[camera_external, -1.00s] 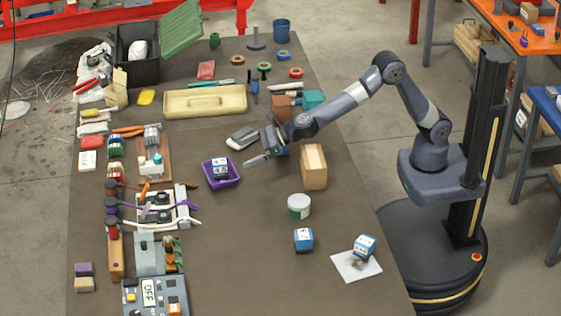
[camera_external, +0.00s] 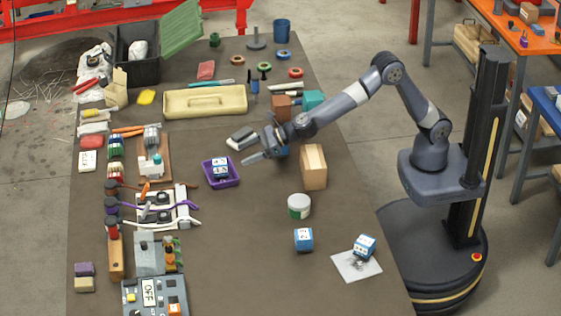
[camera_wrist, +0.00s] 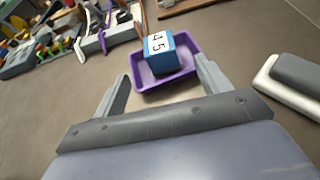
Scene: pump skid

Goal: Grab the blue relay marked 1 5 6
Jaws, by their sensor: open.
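A blue relay with a white label (camera_wrist: 158,52) sits in a purple tray (camera_wrist: 179,83) straight ahead of my gripper in the wrist view. I can read a 5 and what looks like a 4 or a 1; the rest of the marking is unclear. In the external view this relay (camera_external: 220,170) and tray (camera_external: 235,181) lie left of my gripper (camera_external: 256,147). A second blue relay (camera_external: 303,240) stands on the bench, and a third (camera_external: 365,245) is on a white sheet (camera_external: 349,269); their marks are unreadable. My gripper (camera_wrist: 163,73) is open and empty, its fingers short of the tray.
A grey and white object (camera_wrist: 291,83) lies right of my gripper in the wrist view. A wooden block (camera_external: 313,167) and a white-green tub (camera_external: 299,206) stand near my arm. Switches and levers (camera_external: 167,207) line the left side. Bare bench lies below the tray.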

